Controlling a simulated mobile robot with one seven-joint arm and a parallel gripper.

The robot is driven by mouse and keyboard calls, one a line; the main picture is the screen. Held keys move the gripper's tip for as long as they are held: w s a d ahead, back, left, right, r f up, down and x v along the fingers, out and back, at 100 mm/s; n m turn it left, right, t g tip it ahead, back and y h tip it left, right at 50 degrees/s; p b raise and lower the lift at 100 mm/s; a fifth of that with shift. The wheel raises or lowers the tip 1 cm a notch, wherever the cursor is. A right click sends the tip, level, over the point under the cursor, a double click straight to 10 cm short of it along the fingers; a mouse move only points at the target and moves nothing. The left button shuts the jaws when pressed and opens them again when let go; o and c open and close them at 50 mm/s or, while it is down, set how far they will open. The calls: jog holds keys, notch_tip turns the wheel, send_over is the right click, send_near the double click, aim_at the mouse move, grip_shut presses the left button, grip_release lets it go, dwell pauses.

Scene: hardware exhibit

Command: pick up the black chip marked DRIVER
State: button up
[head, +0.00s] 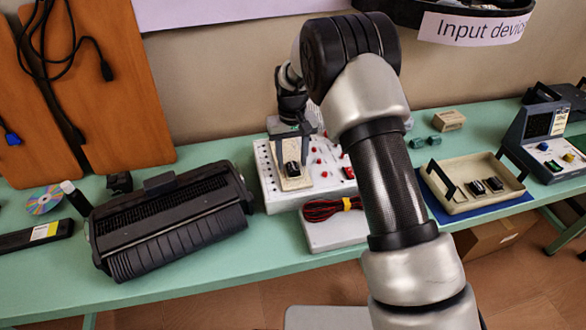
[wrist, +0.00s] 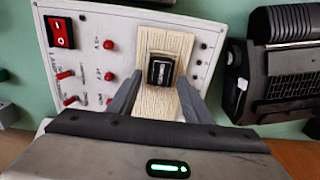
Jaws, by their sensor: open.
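A small black chip (wrist: 161,71) with pale markings lies on a beige ribbed pad (wrist: 180,45) on the white panel. I cannot read the marking as DRIVER. The head view shows the same chip (head: 291,169) on the pad, at the middle of the bench. My gripper (wrist: 160,84) is open, its two grey fingers pointing toward the chip, one to each side. In the head view my gripper (head: 291,138) is over the pad. Nothing is held. I cannot tell how far the fingertips are above the pad.
The white panel (head: 270,188) carries red knobs and switches. A black printer-like device (head: 170,220) stands left of it. A cream tray (head: 455,205) with dark chips sits right, on a blue mat. A red and black cable bundle (head: 330,208) lies in front of the panel.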

jog(key=c, duration=1.1)
